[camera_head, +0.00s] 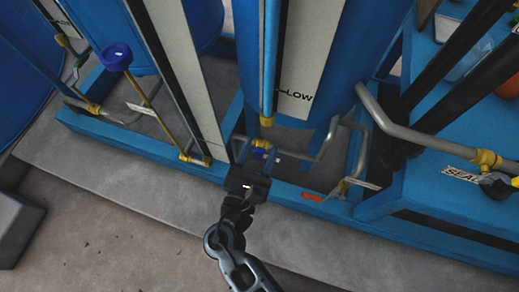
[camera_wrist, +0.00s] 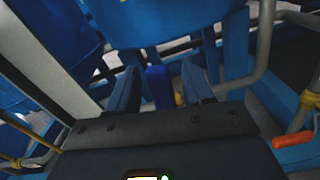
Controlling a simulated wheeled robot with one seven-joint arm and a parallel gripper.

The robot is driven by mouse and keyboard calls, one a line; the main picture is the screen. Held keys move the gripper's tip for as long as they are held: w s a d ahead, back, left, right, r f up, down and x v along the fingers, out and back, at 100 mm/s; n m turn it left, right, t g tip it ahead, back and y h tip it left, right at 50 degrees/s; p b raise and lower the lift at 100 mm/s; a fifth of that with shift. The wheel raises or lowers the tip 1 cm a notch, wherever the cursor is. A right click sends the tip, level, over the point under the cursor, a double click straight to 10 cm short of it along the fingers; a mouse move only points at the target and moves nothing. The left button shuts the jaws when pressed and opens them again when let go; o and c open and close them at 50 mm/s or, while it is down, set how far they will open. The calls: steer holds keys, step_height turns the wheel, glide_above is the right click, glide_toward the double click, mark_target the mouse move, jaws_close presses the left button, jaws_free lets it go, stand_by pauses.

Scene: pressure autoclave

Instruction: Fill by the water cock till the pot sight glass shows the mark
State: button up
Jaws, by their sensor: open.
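A blue vessel (camera_head: 330,95) stands in the middle of the head view, with a white plate (camera_head: 308,50) bearing a "LOW" mark. An upright sight tube (camera_head: 269,60) runs beside that plate down to a brass fitting (camera_head: 266,120). I cannot make out a water level in it. My gripper (camera_head: 262,157) is low in front of the vessel, below the brass fitting. In the wrist view my gripper (camera_wrist: 158,88) is open, its two blue fingers on either side of a narrow blue piece (camera_wrist: 158,86). I cannot tell whether they touch it, or which cock it belongs to.
An orange-red lever (camera_head: 312,197) lies on the blue frame to the right; it also shows in the wrist view (camera_wrist: 292,139). Grey pipes (camera_head: 385,120) and a tag starting "SEAL" (camera_head: 462,174) are further right. A blue knob (camera_head: 116,57) on a brass stem stands left.

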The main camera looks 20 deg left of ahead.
steer(key=shift+w, duration=0.1)
jaws_close()
stand_by(0.5)
